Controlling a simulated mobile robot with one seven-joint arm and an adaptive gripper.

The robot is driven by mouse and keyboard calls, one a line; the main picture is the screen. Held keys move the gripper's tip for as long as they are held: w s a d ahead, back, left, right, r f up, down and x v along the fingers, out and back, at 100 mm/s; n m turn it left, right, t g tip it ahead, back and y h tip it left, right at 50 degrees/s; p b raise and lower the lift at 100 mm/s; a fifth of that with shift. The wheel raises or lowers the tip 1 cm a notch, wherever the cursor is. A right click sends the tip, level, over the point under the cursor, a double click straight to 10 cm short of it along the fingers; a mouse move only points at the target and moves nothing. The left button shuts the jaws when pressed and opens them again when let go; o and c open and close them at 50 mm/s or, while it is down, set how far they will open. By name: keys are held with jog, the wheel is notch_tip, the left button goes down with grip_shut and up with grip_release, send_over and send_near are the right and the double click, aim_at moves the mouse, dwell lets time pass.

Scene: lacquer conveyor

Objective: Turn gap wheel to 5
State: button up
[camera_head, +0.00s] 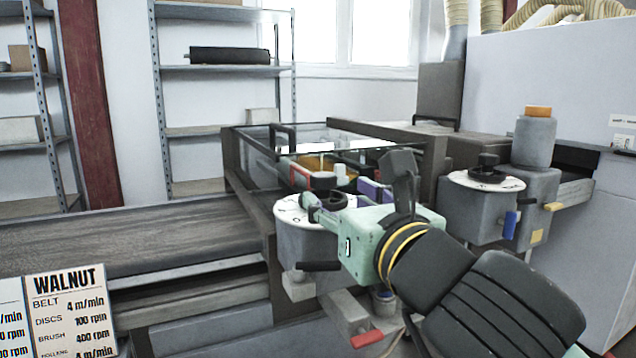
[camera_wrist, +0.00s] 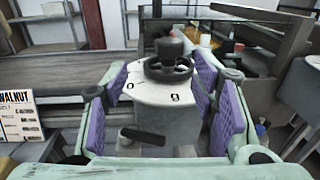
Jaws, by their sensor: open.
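A black handwheel with a raised knob sits on a white dial plate on a grey housing. It shows in the wrist view (camera_wrist: 170,68) and, partly covered by my gripper, in the head view (camera_head: 326,200). In the head view my gripper (camera_head: 340,203) is at the wheel. No label naming the wheel is readable.
A second handwheel (camera_head: 487,173) on a similar dial stands to the right. A black lever (camera_wrist: 143,136) sticks out below the near dial. A walnut settings card (camera_head: 68,310) stands at lower left by the conveyor belt (camera_head: 130,235). A glass-topped frame (camera_head: 340,140) is behind.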

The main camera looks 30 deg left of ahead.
aim_at(328, 181)
jog(key=x, duration=0.3)
jog(key=p+x, duration=0.1)
jog(key=x, duration=0.3)
jog(key=w+d+p+x, duration=0.1)
jog(key=x, duration=0.2)
jog(key=shift+w+a+r, duration=0.1)
jog(key=shift+w+a, duration=0.1)
jog(key=shift+a, duration=0.05)
jog(key=shift+c, duration=0.5)
jog(key=c, duration=1.1)
